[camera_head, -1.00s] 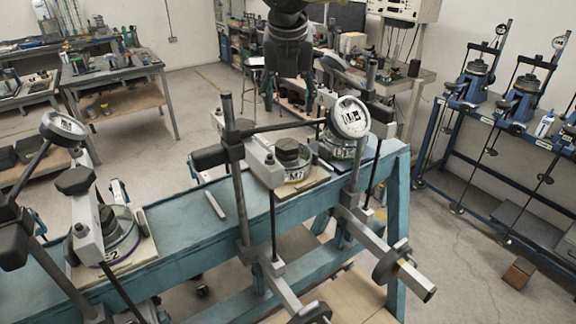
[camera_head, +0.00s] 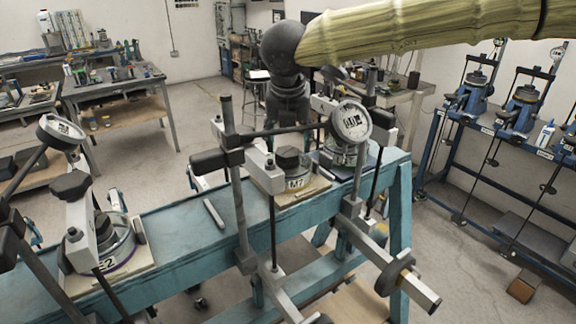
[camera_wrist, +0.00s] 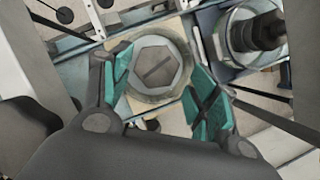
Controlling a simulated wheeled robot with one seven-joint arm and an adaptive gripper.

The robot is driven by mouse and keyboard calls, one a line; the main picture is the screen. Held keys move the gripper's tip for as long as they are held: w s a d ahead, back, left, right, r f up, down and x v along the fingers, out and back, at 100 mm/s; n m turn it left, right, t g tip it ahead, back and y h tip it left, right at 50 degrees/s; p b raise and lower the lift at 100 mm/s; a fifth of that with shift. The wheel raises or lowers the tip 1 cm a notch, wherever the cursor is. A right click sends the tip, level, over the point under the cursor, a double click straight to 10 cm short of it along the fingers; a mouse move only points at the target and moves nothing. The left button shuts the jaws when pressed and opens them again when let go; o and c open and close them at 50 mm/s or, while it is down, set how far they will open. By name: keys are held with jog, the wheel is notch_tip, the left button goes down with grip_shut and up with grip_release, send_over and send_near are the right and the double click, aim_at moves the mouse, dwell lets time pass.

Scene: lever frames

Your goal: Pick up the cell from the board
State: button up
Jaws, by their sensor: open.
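The cell (camera_head: 291,168), a round dark-capped pot labelled M7, sits on a beige board (camera_head: 318,186) on the blue bench's middle station. In the wrist view, the cell (camera_wrist: 157,64) shows from above, with a slotted hexagonal grey cap. My gripper (camera_wrist: 161,78) is open, with a teal-padded finger on each side of the cap as seen from there. No contact is visible. In the head view, my gripper (camera_head: 288,112) is above and behind the cell; its fingertips are hard to make out. The cell's lower body is partly hidden by the station's lever parts.
A grey post (camera_head: 238,180) and a dial gauge (camera_head: 351,122) stand close around the cell. Another cell (camera_head: 112,240) sits at the left station. A neighbouring cell with a black knob (camera_wrist: 258,32) is right of the target in the wrist view. A loose bar (camera_head: 214,213) lies on the bench.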

aim_at(288, 151)
jog(key=shift+f+p, duration=0.3)
jog(key=shift+f, duration=0.05)
jog(key=shift+p+x, duration=0.75)
jog(key=shift+x, duration=1.3)
jog(key=shift+a, duration=0.15)
grip_shut()
